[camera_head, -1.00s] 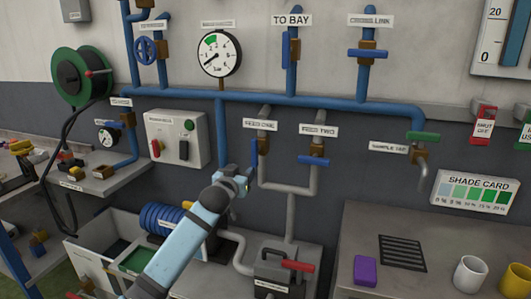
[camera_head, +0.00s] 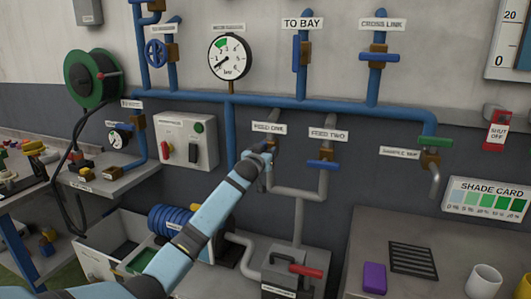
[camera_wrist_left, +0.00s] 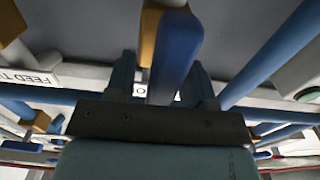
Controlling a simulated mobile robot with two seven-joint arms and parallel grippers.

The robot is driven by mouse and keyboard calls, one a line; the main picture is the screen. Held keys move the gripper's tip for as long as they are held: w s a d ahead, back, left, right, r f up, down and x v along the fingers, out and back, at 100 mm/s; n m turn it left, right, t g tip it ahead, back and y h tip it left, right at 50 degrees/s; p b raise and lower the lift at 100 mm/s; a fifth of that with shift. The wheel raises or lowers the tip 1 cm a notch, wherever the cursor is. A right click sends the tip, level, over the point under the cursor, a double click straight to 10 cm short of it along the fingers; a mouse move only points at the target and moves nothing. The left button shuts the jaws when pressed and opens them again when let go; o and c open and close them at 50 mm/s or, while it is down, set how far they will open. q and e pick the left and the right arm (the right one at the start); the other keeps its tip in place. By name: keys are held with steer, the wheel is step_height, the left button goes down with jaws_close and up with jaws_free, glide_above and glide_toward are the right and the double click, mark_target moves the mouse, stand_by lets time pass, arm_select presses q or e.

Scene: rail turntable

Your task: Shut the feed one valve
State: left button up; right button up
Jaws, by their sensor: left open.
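The feed one valve sits on a grey pipe under the "FEED ONE" label (camera_head: 269,128). Its brown body (camera_head: 273,143) shows in the head view, and my left gripper hides most of its lever. In the left wrist view, its long blue lever (camera_wrist_left: 178,50) stands between the two fingers, pointing toward the palm. My left gripper (camera_head: 264,151) is open at the valve; the fingers also show in the left wrist view (camera_wrist_left: 162,82), one on each side of the lever. I cannot tell whether either finger touches it. My right gripper is not in view.
The feed two valve's blue lever (camera_head: 322,166) lies crosswise on its pipe, close to the right. A pump with a red handle (camera_head: 305,271) stands below. A grey box (camera_head: 187,143) with buttons is on the wall to the left. The bench (camera_head: 365,235) is at the lower right.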

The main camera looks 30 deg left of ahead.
arm_select(q)
steer(key=shift+w, duration=0.3)
jaws_close()
